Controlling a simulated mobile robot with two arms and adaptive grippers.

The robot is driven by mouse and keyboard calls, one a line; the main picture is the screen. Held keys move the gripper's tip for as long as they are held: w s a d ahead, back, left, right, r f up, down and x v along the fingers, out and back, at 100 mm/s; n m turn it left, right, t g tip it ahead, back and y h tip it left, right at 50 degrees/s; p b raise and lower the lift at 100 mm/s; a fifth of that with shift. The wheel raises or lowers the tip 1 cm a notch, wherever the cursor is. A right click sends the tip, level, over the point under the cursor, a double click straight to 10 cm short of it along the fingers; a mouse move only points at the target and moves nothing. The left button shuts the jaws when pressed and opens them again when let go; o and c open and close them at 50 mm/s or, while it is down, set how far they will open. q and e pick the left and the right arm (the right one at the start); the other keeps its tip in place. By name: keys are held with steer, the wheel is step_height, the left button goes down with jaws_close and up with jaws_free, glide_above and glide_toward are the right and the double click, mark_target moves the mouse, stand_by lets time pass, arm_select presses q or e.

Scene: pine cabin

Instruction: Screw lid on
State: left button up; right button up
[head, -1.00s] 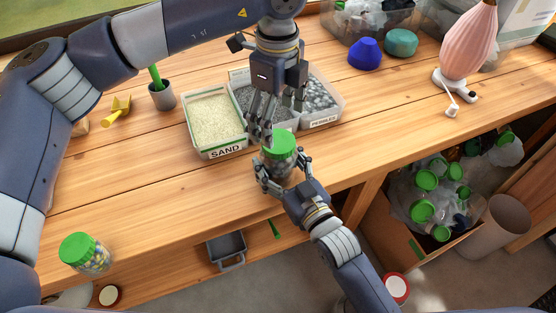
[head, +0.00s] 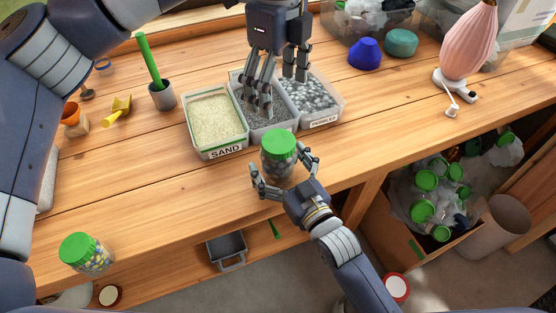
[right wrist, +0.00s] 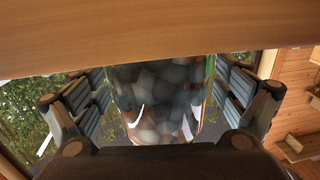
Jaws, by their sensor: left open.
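A clear jar (head: 278,168) holding grey stones stands upright near the bench's front edge. A green lid (head: 280,143) sits on its mouth and looks level; its threads cannot be seen. My right gripper (head: 279,161) is around the jar from the front, its fingers spread to either side with small gaps. In the right wrist view the jar (right wrist: 160,100) with its stones stands between the spread fingers. My left gripper (head: 278,92) is open and empty, pointing down above the gravel and pebble trays, behind and above the lid.
Trays of sand (head: 214,118), dark gravel (head: 264,122) and pebbles (head: 318,98) stand right behind the jar. Another green-lidded jar (head: 86,253) is at the front left. A pink-shaded lamp (head: 468,40) stands at the right. The bench left of the jar is clear.

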steer(key=v, duration=1.2)
stand_by(0.3)
steer(key=shift+f, duration=0.1)
